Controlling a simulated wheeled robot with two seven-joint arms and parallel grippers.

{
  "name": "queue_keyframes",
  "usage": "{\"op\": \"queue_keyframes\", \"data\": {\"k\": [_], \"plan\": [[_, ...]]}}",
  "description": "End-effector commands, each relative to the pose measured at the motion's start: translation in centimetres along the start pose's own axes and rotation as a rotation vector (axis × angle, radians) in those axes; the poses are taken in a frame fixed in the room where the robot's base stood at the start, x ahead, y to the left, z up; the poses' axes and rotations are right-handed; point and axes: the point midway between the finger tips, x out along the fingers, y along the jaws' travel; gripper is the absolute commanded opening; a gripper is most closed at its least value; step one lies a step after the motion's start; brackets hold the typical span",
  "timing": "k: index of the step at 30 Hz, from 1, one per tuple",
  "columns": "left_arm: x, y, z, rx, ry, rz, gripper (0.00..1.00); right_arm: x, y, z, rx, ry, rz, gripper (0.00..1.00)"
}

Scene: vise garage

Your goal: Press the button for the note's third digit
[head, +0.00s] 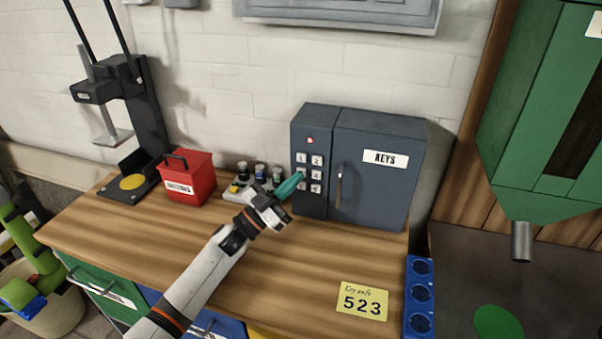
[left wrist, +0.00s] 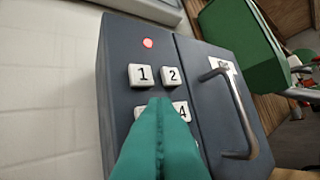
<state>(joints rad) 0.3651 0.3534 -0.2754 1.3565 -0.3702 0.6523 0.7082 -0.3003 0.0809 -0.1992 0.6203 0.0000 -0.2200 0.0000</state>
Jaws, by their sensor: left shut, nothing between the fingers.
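The yellow note (head: 362,302) on the bench reads "Key safe" and 523. The dark grey key safe (head: 375,190) stands against the wall with a keypad of white buttons and a lit red light (head: 310,140). Buttons 1 (left wrist: 141,75), 2 (left wrist: 171,77) and 4 (left wrist: 182,110) are readable in the left wrist view. The button left of 4 (left wrist: 138,112) is mostly hidden behind my fingers. My left gripper (head: 299,175) is shut and empty, its teal fingertips (left wrist: 158,103) in front of that button. I cannot tell whether they touch it. My right gripper is not in view.
The safe's door handle (left wrist: 232,110) sticks out right of the keypad. A red box (head: 188,180), small jars (head: 260,172) and a black press stand (head: 140,130) are on the left. A blue socket strip (head: 420,295) lies at the bench's right edge. The front bench is mostly clear.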

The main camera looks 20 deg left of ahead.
Motion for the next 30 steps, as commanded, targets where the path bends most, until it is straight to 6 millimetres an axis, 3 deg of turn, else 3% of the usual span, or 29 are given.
{"op": "queue_keyframes", "data": {"k": [30], "plan": [[0.4, 0.3, -0.2, 0.0, 0.0, 0.0, 0.0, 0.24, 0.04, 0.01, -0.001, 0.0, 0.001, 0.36]]}}
